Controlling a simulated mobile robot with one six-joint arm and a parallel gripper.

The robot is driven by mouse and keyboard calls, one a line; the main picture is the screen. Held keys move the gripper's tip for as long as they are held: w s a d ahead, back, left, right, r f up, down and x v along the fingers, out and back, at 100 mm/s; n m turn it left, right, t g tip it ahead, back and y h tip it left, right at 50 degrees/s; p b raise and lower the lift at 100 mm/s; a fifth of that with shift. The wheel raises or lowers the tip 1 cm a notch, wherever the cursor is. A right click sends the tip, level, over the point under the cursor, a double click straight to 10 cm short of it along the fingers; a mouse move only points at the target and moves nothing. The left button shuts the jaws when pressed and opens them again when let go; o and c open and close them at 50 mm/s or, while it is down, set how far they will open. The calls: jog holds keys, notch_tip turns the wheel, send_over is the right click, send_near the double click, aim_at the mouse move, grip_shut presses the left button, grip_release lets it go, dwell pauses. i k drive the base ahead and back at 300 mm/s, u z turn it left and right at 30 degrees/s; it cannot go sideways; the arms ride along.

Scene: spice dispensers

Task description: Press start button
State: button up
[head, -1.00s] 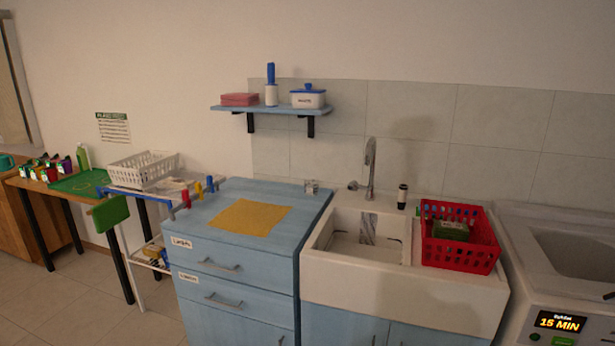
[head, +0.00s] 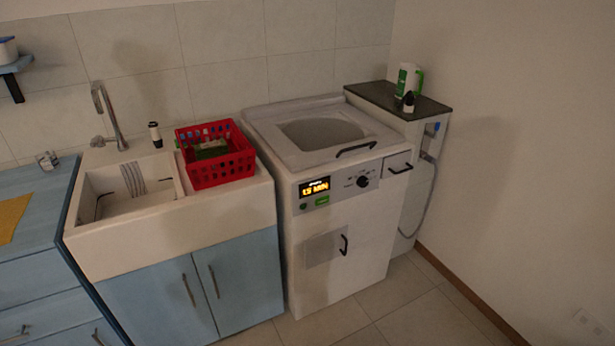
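A white top-loading washing machine (head: 345,240) stands right of the sink. Its front panel carries a lit display (head: 314,188) with yellow digits that are blurred now. A green button (head: 322,201) sits just below the display, and a smaller dark green button (head: 303,206) is to its left. A black round knob (head: 363,181) is on the right of the panel. No label on the buttons is readable. My gripper is not in view.
A red basket (head: 216,172) stands on the sink counter (head: 170,222), left of the machine. A dark-topped side unit (head: 388,102) at right holds a green and white bottle (head: 408,82). The tiled floor (head: 410,305) in front is clear.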

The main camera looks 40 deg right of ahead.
aim_at(321, 201)
jog(key=z, duration=4.5)
jog(key=i, duration=0.1)
jog(key=u, duration=2.85)
jog(key=k, duration=0.95)
jog(key=u, duration=0.15)
jog(key=i, duration=0.65)
